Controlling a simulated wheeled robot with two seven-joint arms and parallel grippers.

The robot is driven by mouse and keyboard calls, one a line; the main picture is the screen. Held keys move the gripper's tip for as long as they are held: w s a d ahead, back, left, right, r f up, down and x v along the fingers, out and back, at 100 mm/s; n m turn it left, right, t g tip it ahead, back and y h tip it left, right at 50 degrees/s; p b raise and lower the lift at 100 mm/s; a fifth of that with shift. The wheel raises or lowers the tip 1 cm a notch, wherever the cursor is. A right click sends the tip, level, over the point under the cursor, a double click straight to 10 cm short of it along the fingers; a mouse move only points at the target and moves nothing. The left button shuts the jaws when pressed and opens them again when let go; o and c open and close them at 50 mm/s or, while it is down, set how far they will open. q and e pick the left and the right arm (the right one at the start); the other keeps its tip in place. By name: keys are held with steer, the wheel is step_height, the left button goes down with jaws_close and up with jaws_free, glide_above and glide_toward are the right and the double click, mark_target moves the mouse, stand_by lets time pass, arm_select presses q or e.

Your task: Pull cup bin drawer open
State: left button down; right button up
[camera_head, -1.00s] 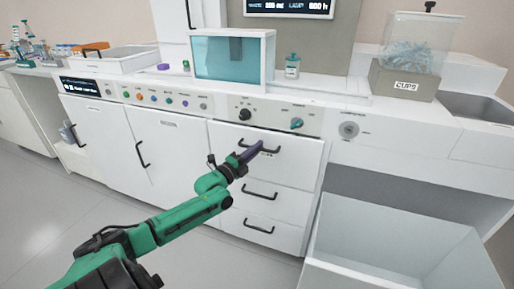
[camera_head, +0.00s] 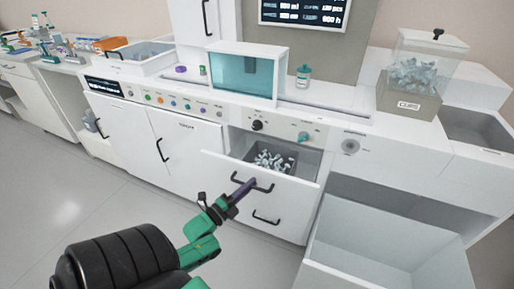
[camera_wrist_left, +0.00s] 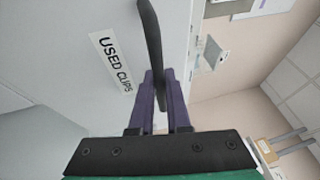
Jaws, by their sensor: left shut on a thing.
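The top drawer (camera_head: 295,193) under the knob panel stands open. A dark bin inside holds several small pale pieces (camera_head: 272,160). My right gripper is out of view.
A closed lower drawer (camera_head: 260,222) sits below the open one. A large open white bin (camera_head: 390,245) stands at the right. A clear hopper (camera_head: 425,70) stands on the counter. Clear grey floor (camera_head: 70,205) lies at the left.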

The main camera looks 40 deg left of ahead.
arm_select(q)
steer(key=s+d+p, duration=0.3)
steer(key=s, duration=0.6)
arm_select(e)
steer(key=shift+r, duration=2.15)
arm_select(q)
steer(key=shift+d, duration=0.1)
steer(key=c, duration=0.9)
jaws_free()
steer(key=s+f, duration=0.1)
steer(key=s, duration=0.3)
steer(key=s+b, duration=0.1)
steer(key=s, duration=0.4)
steer(key=s+a+f+b, duration=0.1)
steer(key=s, duration=0.4)
steer(key=shift+s+f, duration=0.15)
steer(key=shift+f, duration=0.2)
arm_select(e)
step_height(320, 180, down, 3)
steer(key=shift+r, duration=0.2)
